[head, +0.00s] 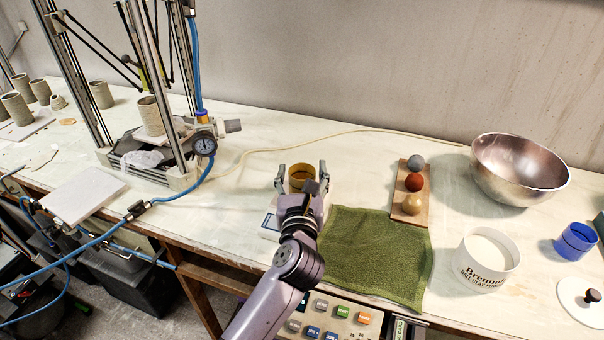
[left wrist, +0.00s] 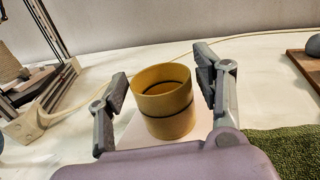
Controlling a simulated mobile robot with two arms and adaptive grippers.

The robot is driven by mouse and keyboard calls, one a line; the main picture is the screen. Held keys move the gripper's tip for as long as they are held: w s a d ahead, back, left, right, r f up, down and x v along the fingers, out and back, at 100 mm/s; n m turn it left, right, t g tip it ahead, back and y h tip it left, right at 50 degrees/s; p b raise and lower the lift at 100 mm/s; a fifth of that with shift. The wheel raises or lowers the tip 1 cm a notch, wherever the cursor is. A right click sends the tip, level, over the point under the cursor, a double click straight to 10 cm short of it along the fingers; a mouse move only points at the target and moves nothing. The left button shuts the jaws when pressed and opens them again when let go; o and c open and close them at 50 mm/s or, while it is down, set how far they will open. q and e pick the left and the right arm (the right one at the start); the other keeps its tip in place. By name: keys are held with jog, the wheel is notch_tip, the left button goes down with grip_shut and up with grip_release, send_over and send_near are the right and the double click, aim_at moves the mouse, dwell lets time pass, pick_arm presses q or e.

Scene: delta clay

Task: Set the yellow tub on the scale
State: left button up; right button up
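The yellow tub (head: 301,174) is a round, open, upright tub with a dark band, seen large in the left wrist view (left wrist: 165,112). It appears to stand on the pale plate of the scale (left wrist: 128,128). In the head view my gripper and arm hide most of the scale, and its blue-edged front corner (head: 270,223) shows at the left. My left gripper (head: 301,168) is open, with one finger on each side of the tub. In the left wrist view (left wrist: 161,82) narrow gaps show between fingers and tub. My right gripper is not in view.
A green towel (head: 375,255) lies right of the scale, with a board of balls (head: 398,213) behind it. A white tub (head: 487,262), a steel bowl (head: 515,170) and a blue jar (head: 576,241) stand farther right. A metal-framed printer (head: 150,100) stands left.

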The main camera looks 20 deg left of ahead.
pick_arm(q)
jog(key=shift+r, duration=0.1)
jog(key=shift+s, duration=0.1)
jog(key=b+v, duration=0.1)
jog(key=v, duration=0.9)
jog(key=shift+s+d+b, duration=0.15)
jog(key=shift+s+b, duration=0.2)
jog(key=shift+s+d+r, duration=0.1)
jog(key=shift+s, duration=0.45)
dwell(0.5)
